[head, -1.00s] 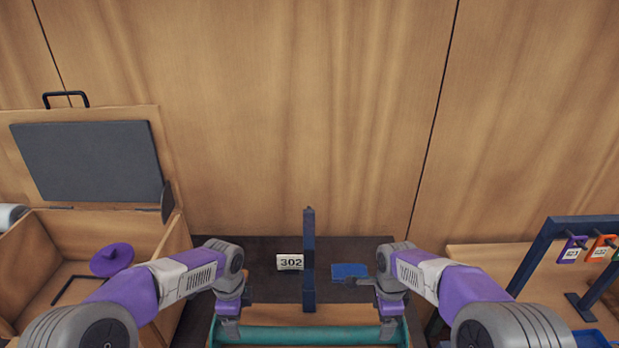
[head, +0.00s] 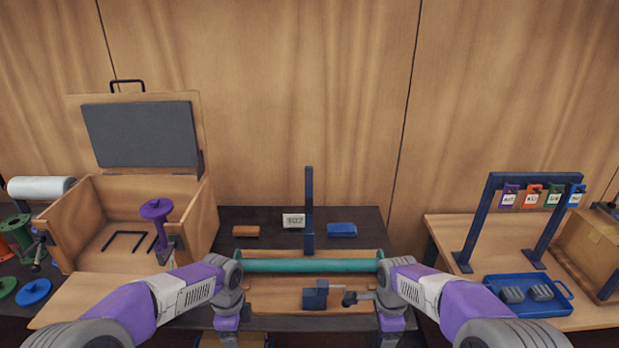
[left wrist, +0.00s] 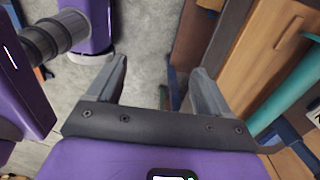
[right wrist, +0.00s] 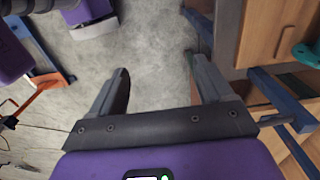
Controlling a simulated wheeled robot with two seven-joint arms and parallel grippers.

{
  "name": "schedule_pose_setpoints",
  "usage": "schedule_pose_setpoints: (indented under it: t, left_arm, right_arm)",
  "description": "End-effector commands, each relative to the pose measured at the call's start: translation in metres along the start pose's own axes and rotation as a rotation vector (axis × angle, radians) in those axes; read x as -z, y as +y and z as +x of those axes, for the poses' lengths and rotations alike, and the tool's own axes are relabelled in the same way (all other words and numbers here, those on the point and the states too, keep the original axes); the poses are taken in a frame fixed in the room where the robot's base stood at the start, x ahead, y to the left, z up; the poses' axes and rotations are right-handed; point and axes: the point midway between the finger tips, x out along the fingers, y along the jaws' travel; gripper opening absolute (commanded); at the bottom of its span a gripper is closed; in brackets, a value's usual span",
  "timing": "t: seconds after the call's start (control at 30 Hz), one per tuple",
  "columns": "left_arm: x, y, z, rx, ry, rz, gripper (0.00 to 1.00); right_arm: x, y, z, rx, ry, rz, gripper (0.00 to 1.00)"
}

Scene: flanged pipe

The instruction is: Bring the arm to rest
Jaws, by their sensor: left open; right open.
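My left gripper (left wrist: 158,72) is open and empty in the left wrist view, with grey floor between its fingers. My right gripper (right wrist: 157,66) is open and empty in the right wrist view, also over grey floor. In the head view both arms are bent in front of me, one on each side, with the forearms (head: 185,287) and (head: 437,285) purple and grey. The gripper tips are cut off at the bottom edge there. A teal pipe (head: 305,265) lies across the wooden bench fixture between and beyond the arms. Neither gripper touches it.
A blue clamp block (head: 315,294) sits on the fixture before the pipe, near a dark post (head: 309,205). A tag rack (head: 533,180) and blue tray (head: 515,306) stand right.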

Motion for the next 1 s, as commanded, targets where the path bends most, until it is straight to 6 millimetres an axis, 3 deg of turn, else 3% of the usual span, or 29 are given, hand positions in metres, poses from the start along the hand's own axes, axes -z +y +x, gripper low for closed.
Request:
schedule_pose_setpoints:
  t: [0.27,0.47,0.57,0.73,0.83,1.0]
  left_arm:
    - [0.025,0.018,0.073,-0.04,0.111,-0.232,0.8]
    - [0.046,0.043,0.131,-0.087,0.201,-0.487,0.8]
    - [0.058,0.067,0.168,-0.133,0.25,-0.68,0.8]
    - [0.077,0.12,0.229,-0.224,0.308,-1.118,0.8]
    - [0.082,0.151,0.253,-0.263,0.314,-1.367,0.8]
    - [0.082,0.188,0.273,-0.293,0.299,-1.665,0.8]
  right_arm:
    - [-0.011,0.016,0.075,-0.007,-0.063,-0.259,0.8]
    - [-0.023,0.041,0.136,0.009,-0.128,-0.488,0.8]
    - [-0.031,0.065,0.175,0.029,-0.174,-0.637,0.8]
    - [-0.051,0.121,0.236,0.105,-0.253,-0.928,0.8]
    - [-0.063,0.153,0.258,0.161,-0.278,-1.076,0.8]
    - [-0.076,0.189,0.273,0.239,-0.285,-1.248,0.8]
